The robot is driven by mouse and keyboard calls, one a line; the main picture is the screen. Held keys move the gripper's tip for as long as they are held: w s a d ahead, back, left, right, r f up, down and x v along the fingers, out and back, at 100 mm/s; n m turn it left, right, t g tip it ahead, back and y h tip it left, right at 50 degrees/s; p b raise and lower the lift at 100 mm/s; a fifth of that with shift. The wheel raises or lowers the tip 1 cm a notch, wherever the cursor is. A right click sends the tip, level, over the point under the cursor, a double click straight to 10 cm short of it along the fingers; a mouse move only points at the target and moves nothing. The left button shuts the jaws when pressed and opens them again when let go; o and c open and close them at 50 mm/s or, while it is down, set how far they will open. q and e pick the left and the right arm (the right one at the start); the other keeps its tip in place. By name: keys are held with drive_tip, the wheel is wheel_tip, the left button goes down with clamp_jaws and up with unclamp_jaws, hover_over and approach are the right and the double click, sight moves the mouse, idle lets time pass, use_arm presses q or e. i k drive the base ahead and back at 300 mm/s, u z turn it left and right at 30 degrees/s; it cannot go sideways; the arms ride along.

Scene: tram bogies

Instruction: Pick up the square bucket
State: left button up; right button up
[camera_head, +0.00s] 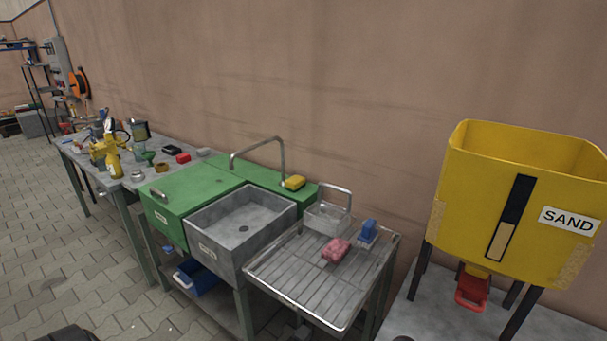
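A small grey, square-sided bucket (325,219) with a raised metal handle stands upright at the back of the draining rack (292,283), right of the sink. Its handle arches up above the rim against the wall. A pink sponge-like block and a blue brush sit in front of it and to its right, apart from it. Neither of my grippers can be made out in this view. A dark rounded shape at the bottom left edge is too cut off to identify.
The grey sink basin (240,228) with its tap (282,155) stands left of the rack. A pink block (336,250) and blue brush (368,233) lie on the rack. A large yellow sand hopper (480,215) stands at right. A blue bin (200,279) is below. Paved floor is free at left.

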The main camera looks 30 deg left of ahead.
sight(196, 278)
drive_tip(key=u, duration=1.55)
